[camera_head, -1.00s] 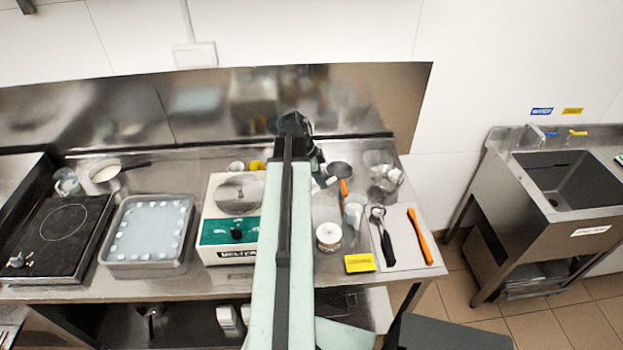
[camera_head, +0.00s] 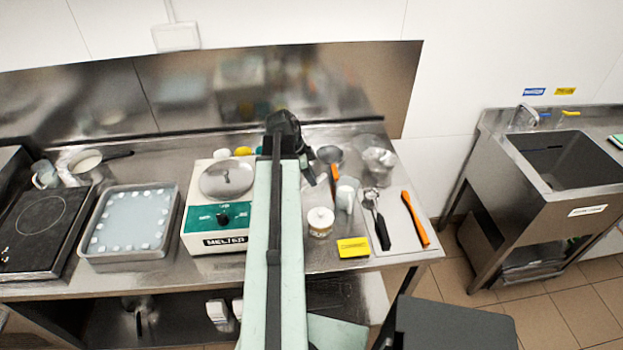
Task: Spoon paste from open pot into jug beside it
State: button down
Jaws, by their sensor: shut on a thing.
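A small round white pot (camera_head: 320,222) stands near the front of the steel bench, right of my arm; its pale top shows, but I cannot make out paste inside. A whitish jug (camera_head: 346,196) stands close beside it, behind and to the right. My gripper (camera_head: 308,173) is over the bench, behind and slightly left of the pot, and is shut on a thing. My own pale green arm hides much of it, and I cannot make out the held thing clearly.
A metal cup-like scoop (camera_head: 330,155) with an orange handle lies behind the jug. To the right are a clear vessel (camera_head: 378,160), a black-handled tool (camera_head: 379,225) and an orange tool (camera_head: 416,219). A yellow block (camera_head: 353,247) lies in front; the melter (camera_head: 214,215) stands left.

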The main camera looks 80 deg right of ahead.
aim_at(326, 174)
jog(key=shift+f+b, duration=0.3)
jog(key=shift+f, duration=0.3)
jog(key=shift+w+r, duration=0.15)
jog(key=shift+s+d+f+t+y, duration=0.15)
jog(key=shift+s+f+t, duration=0.35)
jog(key=shift+s+t, duration=0.1)
jog(key=shift+s+d+f+t+y, duration=0.15)
jog(key=shift+s+f+t, duration=0.35)
jog(key=shift+t, duration=0.1)
jog(key=shift+r, duration=0.2)
notch_tip(326, 174, up, 4)
jog(key=p, duration=0.4)
jog(key=shift+s+f, duration=0.1)
jog(key=shift+s+d+f+t, duration=0.15)
jog(key=shift+s+f+t, duration=0.2)
jog(key=shift+t, duration=0.35)
jog(key=shift+s+d+t+y+b, duration=0.25)
jog(key=shift+s+t+y+b, duration=0.25)
jog(key=shift+s+t, duration=0.3)
jog(key=shift+t, duration=0.6)
